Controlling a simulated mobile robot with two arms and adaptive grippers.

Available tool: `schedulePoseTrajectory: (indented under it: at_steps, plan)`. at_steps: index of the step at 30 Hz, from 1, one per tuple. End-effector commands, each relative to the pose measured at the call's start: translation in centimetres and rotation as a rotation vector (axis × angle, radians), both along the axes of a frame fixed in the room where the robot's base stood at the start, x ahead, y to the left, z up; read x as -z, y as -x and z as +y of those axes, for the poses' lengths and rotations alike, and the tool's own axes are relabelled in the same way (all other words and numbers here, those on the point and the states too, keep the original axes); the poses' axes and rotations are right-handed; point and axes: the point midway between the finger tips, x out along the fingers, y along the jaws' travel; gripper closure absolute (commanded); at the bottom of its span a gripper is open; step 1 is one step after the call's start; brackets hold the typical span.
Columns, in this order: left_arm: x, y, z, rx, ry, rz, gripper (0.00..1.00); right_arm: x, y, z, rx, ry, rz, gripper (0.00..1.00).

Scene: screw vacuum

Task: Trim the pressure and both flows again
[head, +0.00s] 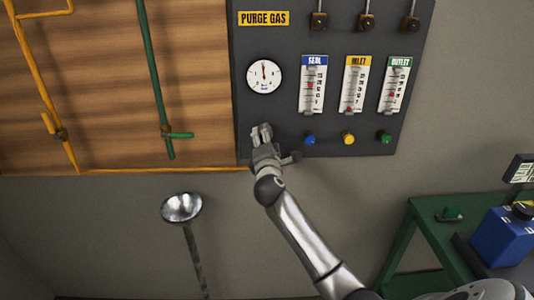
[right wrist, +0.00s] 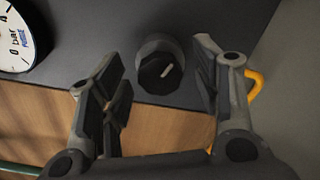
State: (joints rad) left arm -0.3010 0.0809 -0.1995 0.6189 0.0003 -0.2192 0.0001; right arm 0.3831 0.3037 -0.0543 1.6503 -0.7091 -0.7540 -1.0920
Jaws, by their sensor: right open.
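The dark purge gas panel (head: 290,120) carries a round pressure gauge (head: 264,76) with its needle pointing about straight up. Three flow tubes stand beside it: seal (head: 312,84), inlet (head: 355,84) and outlet (head: 394,84). Red marks show mid-scale on the outlet and low on the inlet. Below them are a blue knob (head: 309,138), a yellow knob (head: 348,138) and a green knob (head: 385,136). My right gripper (head: 262,133) is open below the gauge. In the right wrist view a black knob (right wrist: 160,68) with a pale pointer line sits between its spread fingers, apparently untouched. My left gripper is out of view.
Several brown toggle valves (head: 366,20) line the panel top. Yellow (head: 42,85) and green (head: 153,70) pipes run up the wood wall at left. A metal bowl on a stand (head: 181,207) is below. A green table (head: 420,215) with a blue box (head: 500,236) is at right.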

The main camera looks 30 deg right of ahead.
Motion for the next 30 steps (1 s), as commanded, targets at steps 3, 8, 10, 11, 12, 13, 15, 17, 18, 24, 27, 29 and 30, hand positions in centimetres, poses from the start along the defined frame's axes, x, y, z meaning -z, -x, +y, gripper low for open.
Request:
schedulePoseTrajectory:
  at_steps: [3, 8, 10, 11, 12, 13, 15, 17, 18, 24, 27, 29, 30]
  plan:
    - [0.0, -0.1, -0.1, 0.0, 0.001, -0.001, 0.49, 0.1, 2.0, 1.3, -0.003, -0.001, 0.001, 0.42]
    - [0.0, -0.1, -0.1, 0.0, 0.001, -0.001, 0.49, 0.1, 4.7, 2.9, -0.002, 0.0, 0.001, 0.42]
    - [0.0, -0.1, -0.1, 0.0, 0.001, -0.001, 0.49, 0.1, 5.8, 3.6, -0.001, -0.001, 0.001, 0.42]
    - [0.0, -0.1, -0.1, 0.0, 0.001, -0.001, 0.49, 0.1, 6.2, 3.8, -0.002, -0.002, 0.001, 0.42]
    - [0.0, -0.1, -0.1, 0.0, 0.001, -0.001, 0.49, 0.2, 6.7, 4.2, -0.002, -0.002, 0.003, 0.42]
    - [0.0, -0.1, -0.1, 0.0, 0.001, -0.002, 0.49, 0.1, 7.1, 4.4, -0.001, -0.001, 0.002, 0.42]
    - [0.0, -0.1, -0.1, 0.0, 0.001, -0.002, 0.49, 0.1, 7.8, 4.8, -0.001, -0.001, 0.002, 0.42]
    - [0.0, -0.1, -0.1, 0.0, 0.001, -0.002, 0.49, 0.1, 8.2, 5.0, -0.001, -0.001, 0.001, 0.42]
    - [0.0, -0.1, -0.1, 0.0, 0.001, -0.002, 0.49, 0.1, 8.4, 5.1, -0.001, -0.001, 0.001, 0.42]
    - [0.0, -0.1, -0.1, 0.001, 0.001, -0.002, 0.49, 0.1, 8.7, 5.3, 0.001, -0.001, 0.002, 0.42]
    - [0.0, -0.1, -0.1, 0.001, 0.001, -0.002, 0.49, 0.1, 8.6, 5.3, 0.001, -0.001, 0.002, 0.42]
    - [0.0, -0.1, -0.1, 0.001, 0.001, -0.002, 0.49, 0.1, 8.6, 5.3, 0.0, -0.001, 0.002, 0.42]
    - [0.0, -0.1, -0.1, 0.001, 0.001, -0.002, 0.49, 0.1, 8.6, 5.3, 0.0, -0.001, 0.002, 0.42]
